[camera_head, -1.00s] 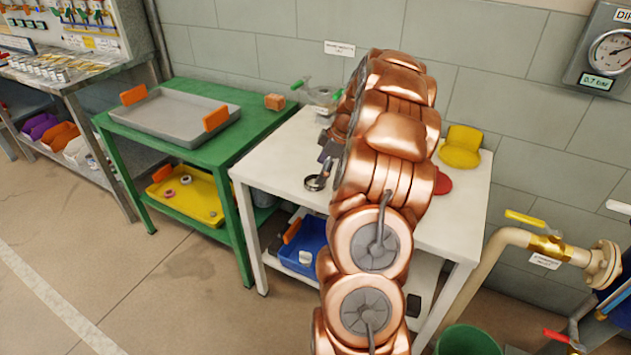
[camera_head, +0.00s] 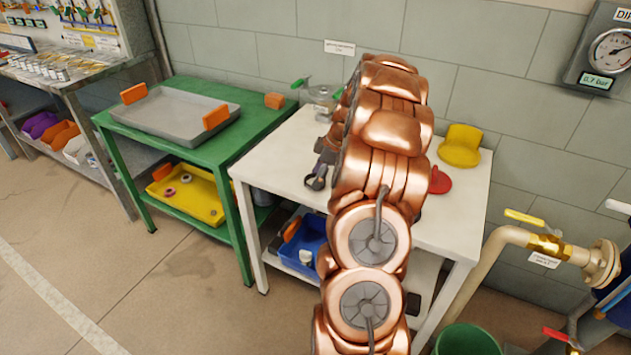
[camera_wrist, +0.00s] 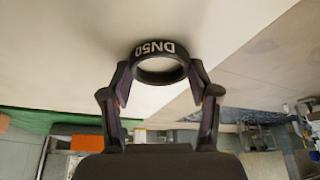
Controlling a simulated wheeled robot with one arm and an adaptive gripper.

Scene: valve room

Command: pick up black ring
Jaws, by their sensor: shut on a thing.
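The black ring, marked DN50, sits between my two fingertips in the wrist view (camera_wrist: 160,49). My gripper (camera_wrist: 160,72) is shut on it, with one finger against each side. In the head view the ring (camera_head: 316,183) shows at the left part of the white table (camera_head: 270,163), just below my gripper (camera_head: 322,168). My arm hides part of the gripper and much of the table. I cannot tell whether the ring touches the tabletop or is slightly above it.
A yellow part (camera_head: 460,146) and a red part (camera_head: 439,181) lie right of my arm. A green table with a grey tray (camera_head: 165,115) stands left. A pipe with a yellow valve (camera_head: 545,243) is at right.

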